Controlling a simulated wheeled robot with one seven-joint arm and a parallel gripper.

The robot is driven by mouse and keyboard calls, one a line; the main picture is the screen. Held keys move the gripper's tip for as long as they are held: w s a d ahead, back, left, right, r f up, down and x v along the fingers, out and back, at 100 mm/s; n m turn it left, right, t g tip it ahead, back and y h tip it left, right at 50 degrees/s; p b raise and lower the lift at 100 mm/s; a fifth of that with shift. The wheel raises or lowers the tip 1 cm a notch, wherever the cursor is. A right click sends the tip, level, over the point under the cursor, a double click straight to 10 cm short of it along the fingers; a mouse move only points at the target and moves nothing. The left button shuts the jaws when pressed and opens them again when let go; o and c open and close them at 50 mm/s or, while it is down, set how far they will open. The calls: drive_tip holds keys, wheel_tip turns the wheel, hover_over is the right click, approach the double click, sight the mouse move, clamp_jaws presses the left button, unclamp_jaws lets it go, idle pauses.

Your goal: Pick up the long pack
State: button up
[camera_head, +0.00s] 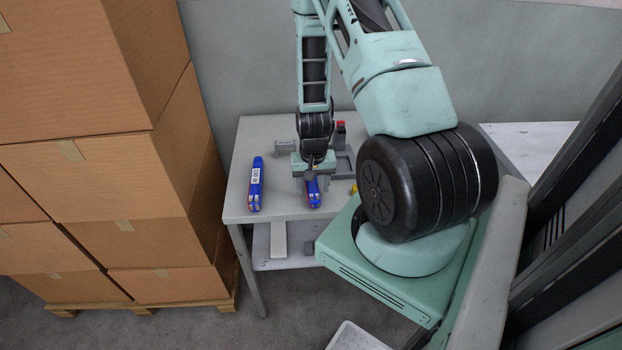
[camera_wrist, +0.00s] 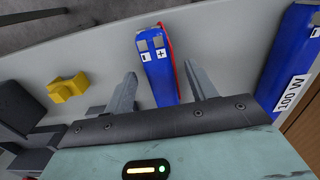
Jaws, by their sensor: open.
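Two blue packs with red trim lie on the grey table (camera_head: 236,205). One blue pack (camera_head: 314,196) is under my gripper (camera_head: 312,180) and partly hidden by it. In the wrist view this pack (camera_wrist: 159,72), marked with minus and plus signs, lies between the two open fingers of my gripper (camera_wrist: 160,80), with a gap visible on each side. The other blue pack (camera_head: 256,184) lies to the left, fully in view; in the wrist view it is the pack marked 100 W (camera_wrist: 290,65) at the right.
A yellow piece (camera_wrist: 68,88) lies beside the packs. A grey holder (camera_head: 346,163) and a small red-and-dark object (camera_head: 340,130) stand behind my gripper. Stacked cardboard boxes (camera_head: 90,180) stand left of the table. The table between the two packs is clear.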

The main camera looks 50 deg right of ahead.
drive_tip(key=c, duration=1.1)
drive_tip(key=shift+r, duration=0.15)
wheel_tip(320, 180, up, 10)
drive_tip(key=shift+f+b, duration=0.15)
drive_tip(key=shift+b, duration=0.3)
